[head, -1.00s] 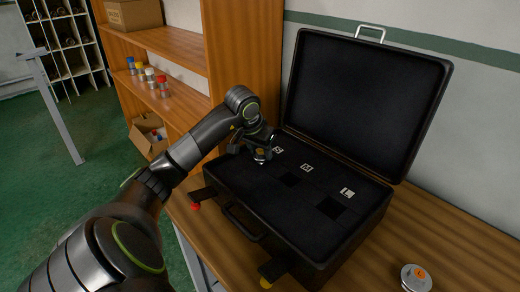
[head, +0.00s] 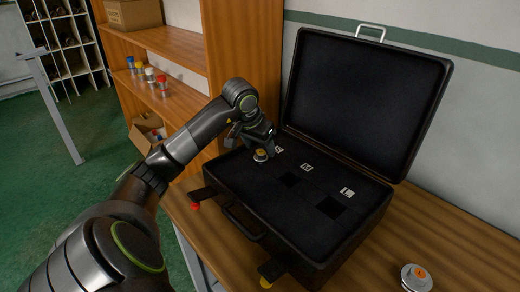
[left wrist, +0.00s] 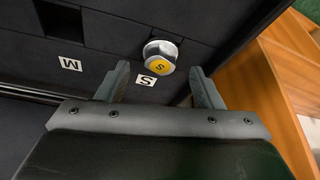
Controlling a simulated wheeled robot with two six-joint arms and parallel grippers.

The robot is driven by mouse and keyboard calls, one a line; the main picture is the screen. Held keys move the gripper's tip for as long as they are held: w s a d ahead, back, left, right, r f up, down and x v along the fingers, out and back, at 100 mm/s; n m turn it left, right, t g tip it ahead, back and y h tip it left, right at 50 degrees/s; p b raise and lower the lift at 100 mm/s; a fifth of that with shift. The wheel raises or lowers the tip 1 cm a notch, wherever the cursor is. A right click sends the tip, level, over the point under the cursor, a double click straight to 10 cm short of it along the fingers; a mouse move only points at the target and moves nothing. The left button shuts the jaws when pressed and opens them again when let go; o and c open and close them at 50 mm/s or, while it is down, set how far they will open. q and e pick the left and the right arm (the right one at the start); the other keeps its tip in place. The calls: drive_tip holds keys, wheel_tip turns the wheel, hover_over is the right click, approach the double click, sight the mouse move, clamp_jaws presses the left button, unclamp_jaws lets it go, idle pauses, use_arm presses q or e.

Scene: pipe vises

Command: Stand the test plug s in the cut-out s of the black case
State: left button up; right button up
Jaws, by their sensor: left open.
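The test plug s (head: 260,155), silver with a yellow top marked S, stands upright at the s position of the black case (head: 300,235). It also shows in the left wrist view (left wrist: 160,58). The plug covers the cut-out s, so I cannot tell how deep it sits. The white S label (left wrist: 145,80) lies beside it. My left gripper (head: 259,146) is open. In the left wrist view its fingertips (left wrist: 162,76) are apart, on either side and just short of the plug, with nothing between them. My right gripper is not in view.
The case lid (head: 365,100) stands open at the back. Cut-outs by the M label (head: 306,168) and L label (head: 347,192) are empty. A silver plug with an orange top (head: 416,277) stands on the bench at right. A wooden shelf (head: 165,100) stands behind at left.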

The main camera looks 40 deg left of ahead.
use_arm(q)
drive_tip(key=b+v, duration=0.1)
drive_tip(key=v, duration=0.9)
